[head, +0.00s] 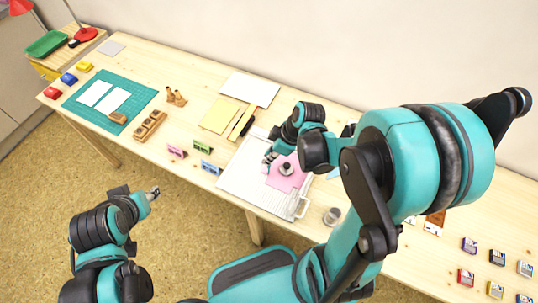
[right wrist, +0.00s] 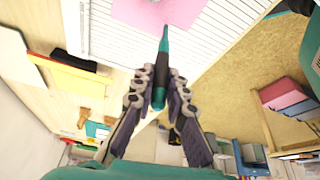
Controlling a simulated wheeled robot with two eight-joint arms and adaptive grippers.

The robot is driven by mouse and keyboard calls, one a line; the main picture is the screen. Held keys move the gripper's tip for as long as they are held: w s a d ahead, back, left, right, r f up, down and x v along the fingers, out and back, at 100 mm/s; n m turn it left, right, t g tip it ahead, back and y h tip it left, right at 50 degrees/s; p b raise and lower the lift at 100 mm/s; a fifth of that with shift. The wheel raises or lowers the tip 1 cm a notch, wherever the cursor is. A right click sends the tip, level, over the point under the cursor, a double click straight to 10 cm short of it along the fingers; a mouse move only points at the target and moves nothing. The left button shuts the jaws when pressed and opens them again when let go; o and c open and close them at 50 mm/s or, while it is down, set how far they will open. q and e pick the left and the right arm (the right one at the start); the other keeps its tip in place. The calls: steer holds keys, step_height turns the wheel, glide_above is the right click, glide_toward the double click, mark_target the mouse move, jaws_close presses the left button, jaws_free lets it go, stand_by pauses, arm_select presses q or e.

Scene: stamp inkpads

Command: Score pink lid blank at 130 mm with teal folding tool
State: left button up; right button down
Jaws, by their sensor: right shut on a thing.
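In the right wrist view the pink blank (right wrist: 135,14) is at the top, on the board's grooves (right wrist: 110,45). My right gripper (right wrist: 160,84) is shut on the teal folding tool (right wrist: 163,47), whose narrow end points toward the blank. Whether the tip touches it I cannot tell. In the head view my right gripper (head: 268,158) is beside the blank, partly hidden by my arm. My left gripper (head: 154,192) is off the table, over the floor.
A grey metal cup (head: 332,216) stands right of the board. Pink, green and blue cards (head: 203,146) stand left of it. Yellow sheets (head: 220,115) and a white sheet (head: 249,89) lie behind. A green cutting mat (head: 140,92) and several inkpads (head: 470,244) lie farther off.

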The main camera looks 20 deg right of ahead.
steer(key=shift+f+b, duration=0.35)
steer(key=shift+f, duration=0.1)
steer(key=shift+w, duration=0.1)
stand_by(0.5)
steer(key=shift+w+d, duration=0.6)
steer(key=shift+d, duration=0.15)
steer(key=shift+w+d, duration=0.1)
steer(key=shift+w+d, duration=0.55)
steer(key=shift+d, duration=0.1)
steer(key=shift+r, duration=0.1)
steer(key=shift+b, duration=0.3)
